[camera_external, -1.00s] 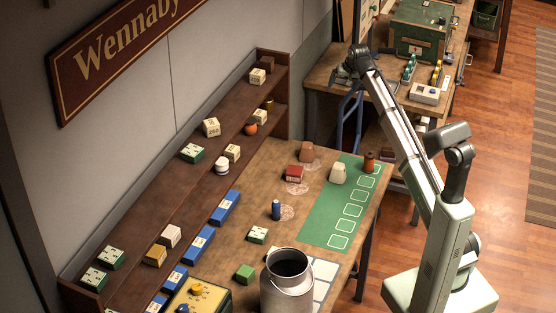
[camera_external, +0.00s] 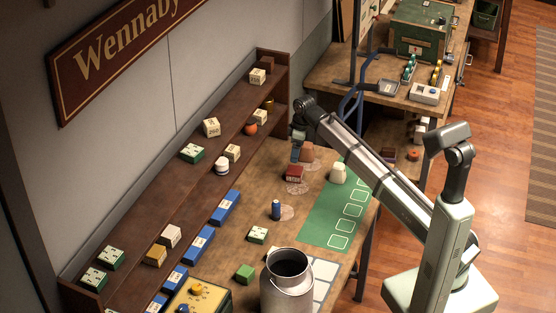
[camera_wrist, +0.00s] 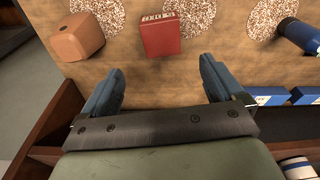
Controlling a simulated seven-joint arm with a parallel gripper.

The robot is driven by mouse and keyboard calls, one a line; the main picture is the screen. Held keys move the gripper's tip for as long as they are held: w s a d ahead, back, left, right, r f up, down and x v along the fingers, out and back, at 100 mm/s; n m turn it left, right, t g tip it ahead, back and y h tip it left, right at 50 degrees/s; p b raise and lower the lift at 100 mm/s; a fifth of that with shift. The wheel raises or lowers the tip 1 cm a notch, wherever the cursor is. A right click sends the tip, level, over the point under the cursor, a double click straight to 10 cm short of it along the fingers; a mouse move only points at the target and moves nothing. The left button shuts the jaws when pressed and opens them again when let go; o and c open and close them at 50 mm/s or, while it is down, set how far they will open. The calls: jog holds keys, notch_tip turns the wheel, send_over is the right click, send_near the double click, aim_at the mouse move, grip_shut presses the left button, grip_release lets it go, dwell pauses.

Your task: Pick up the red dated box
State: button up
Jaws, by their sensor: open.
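The red dated box (camera_external: 294,173) stands on the wooden counter, on or at the edge of a pale speckled round mat. In the wrist view the red box (camera_wrist: 160,36) is upper middle, with small pale marks on one edge. My gripper (camera_external: 298,150) is over the counter, just behind the box as the external view shows it. In the wrist view my gripper (camera_wrist: 160,82) has its two blue-grey fingers wide apart with nothing between them. The box lies beyond the fingertips, roughly in line with the gap, apart from both fingers.
A brown block (camera_wrist: 77,37) is left of the red box. A cream object (camera_external: 338,173) sits on the green mat (camera_external: 325,220). The stepped shelf (camera_external: 285,120) borders the counter. A metal can (camera_external: 286,290) stands in front.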

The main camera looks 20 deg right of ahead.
aim_at(295, 170)
jog(key=f, duration=0.5)
jog(key=shift+w+a+f, duration=0.15)
jog(key=shift+a+f, duration=0.1)
jog(key=shift+f, duration=0.05)
jog(key=shift+a+f, duration=0.1)
jog(key=shift+f, duration=2.55)
jog(key=shift+c, duration=0.3)
jog(key=c, duration=1)
